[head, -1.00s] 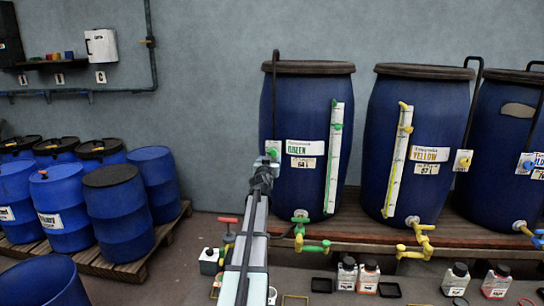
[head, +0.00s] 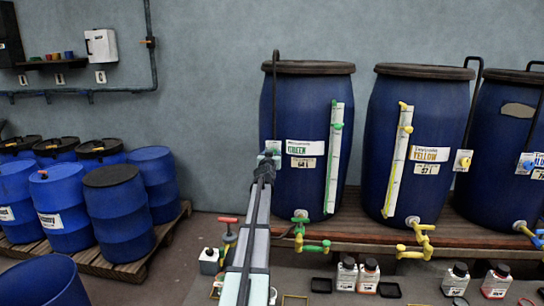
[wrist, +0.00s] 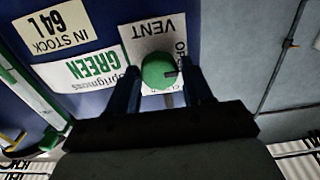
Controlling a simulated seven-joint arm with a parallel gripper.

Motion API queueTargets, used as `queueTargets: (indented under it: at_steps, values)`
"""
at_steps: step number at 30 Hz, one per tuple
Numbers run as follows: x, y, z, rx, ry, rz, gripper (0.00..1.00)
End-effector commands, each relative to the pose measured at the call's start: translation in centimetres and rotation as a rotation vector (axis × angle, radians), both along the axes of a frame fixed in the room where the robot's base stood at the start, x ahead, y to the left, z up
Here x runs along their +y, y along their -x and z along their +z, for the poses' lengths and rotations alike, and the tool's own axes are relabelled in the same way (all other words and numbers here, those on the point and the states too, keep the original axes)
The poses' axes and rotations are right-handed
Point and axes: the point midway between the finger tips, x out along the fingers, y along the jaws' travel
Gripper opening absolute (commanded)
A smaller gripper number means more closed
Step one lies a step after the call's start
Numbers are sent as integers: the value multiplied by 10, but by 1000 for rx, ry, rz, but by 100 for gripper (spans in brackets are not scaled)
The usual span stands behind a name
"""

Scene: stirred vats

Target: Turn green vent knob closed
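The round green vent knob (wrist: 157,71) sits on a white plate (wrist: 143,34) printed VENT, upside down in the wrist view. A dark mark on the knob points to the right there. Beside it are part of the word OPEN and a mostly hidden word below. My gripper (wrist: 163,68) is open, one finger on each side of the knob, with small gaps showing. In the head view my gripper (head: 266,164) is at the front left of the green-labelled blue vat (head: 309,115) and covers much of the vent plate.
The green vat's white level tube (head: 334,160) and green tap (head: 313,247) are to the right. A dark upright pipe (head: 275,95) stands close by my gripper. The yellow-labelled vat (head: 415,110) stands further right. Bottles (head: 358,275) stand low in front.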

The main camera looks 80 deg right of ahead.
Motion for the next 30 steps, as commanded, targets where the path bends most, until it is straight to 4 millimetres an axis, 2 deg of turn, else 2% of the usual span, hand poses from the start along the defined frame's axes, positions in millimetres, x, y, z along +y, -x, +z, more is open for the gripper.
queueTargets:
  at_steps: [2, 11, 20, 30]
  values:
    - [0, 0, 0, 0, 0, 0, 42]
    - [0, 0, 0, 0, 0, 0, 14]
    - [0, 0, 0, -37, 0, 0, 13]
    - [0, 0, 0, -261, 0, -2, 13]
